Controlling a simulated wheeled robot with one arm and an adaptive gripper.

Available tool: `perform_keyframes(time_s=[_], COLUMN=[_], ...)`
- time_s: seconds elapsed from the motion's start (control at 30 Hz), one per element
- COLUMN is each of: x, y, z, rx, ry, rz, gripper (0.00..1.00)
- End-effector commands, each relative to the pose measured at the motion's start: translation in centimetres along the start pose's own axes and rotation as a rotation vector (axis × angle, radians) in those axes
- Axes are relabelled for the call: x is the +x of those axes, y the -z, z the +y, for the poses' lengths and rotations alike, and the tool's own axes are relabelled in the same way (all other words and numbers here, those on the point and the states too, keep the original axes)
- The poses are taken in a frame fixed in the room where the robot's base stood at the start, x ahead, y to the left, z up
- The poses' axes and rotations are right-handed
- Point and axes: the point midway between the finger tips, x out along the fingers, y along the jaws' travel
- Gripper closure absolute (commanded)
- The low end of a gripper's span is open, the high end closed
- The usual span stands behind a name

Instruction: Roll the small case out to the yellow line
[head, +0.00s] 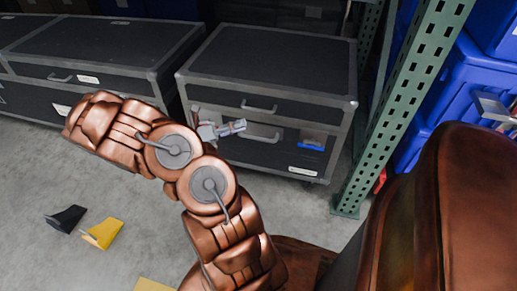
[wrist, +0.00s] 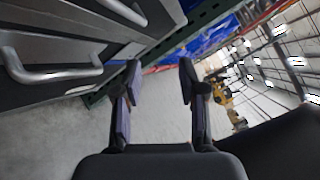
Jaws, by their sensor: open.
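The small case (head: 270,65) is black with grey metal edges and stands on the floor at the centre of the head view, beside the green upright. Its front has two handles, an upper one (head: 259,106) and a lower one (head: 262,136). My gripper (head: 238,127) is in front of that face, near the handles. In the wrist view my gripper (wrist: 158,75) is open with nothing between its fingers. A silver handle (wrist: 50,68) shows to the left of the fingers, apart from them. A piece of the yellow line (head: 153,285) shows at the bottom of the head view.
A larger black case (head: 105,45) stands to the left. A green perforated upright (head: 400,105) and blue totes (head: 450,95) are on the right. A black wedge (head: 66,218) and a yellow wedge (head: 103,233) lie on the floor at lower left. The floor around them is clear.

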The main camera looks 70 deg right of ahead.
Motion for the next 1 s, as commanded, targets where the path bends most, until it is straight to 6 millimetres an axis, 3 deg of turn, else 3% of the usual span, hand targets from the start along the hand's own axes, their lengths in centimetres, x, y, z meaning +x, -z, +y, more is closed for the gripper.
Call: perform_keyframes(time_s=[0.03,0.2,0.4,0.67,1.0], x=[0.1,0.3,0.1,1.2,5.8], y=[1.4,3.5,5.1,5.3,4.6], z=[3.0,8.9,13.0,13.9,14.0], rx=[-0.067,-0.264,-0.402,-0.438,-0.437], ry=[0.006,0.013,0.012,0.012,0.015], rz=[-0.029,-0.112,-0.168,-0.183,-0.181], gripper=[0.59,0.59,0.59,0.59,0.59])
